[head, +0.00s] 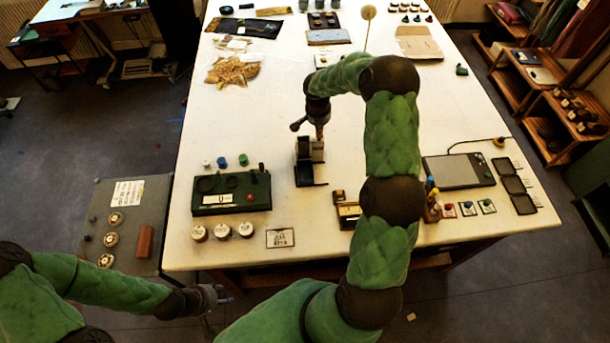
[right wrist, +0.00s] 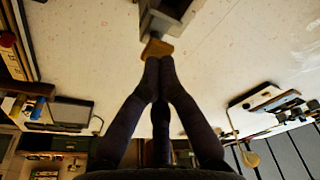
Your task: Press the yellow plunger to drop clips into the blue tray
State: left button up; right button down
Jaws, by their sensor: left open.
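The yellow plunger (right wrist: 157,47) shows in the right wrist view as a small yellow block on the side of a grey dispenser (right wrist: 168,14). In the head view the dispenser (head: 304,172) is a dark upright device on the white table. My right gripper (head: 320,136) hangs over its top end. In the wrist view its dark fingertips (right wrist: 159,62) are together and empty, right at the plunger; I cannot tell contact from a small gap. My left gripper (head: 222,297) is open and empty, low beyond the table's front edge. I cannot make out a blue tray.
A green box with a red button (head: 231,192) stands left of the dispenser, with three white-topped jars (head: 222,231) before it. A small yellow-and-dark item (head: 346,210) lies right of it. A dark tablet (head: 458,171) is at the right. My right arm hides part of the table.

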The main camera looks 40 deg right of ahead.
jog(key=shift+f+b, duration=1.25)
jog(key=shift+r, duration=0.25)
dwell(0.3)
jog(key=shift+r+p, duration=0.35)
jog(key=shift+r, duration=1.2)
jog(key=shift+f+b, duration=1.85)
jog(key=shift+b, duration=0.05)
jog(key=shift+r, duration=0.2)
dwell(0.5)
jog(key=shift+r+p, duration=0.5)
jog(key=shift+r, duration=1.15)
jog(key=shift+f, duration=0.2)
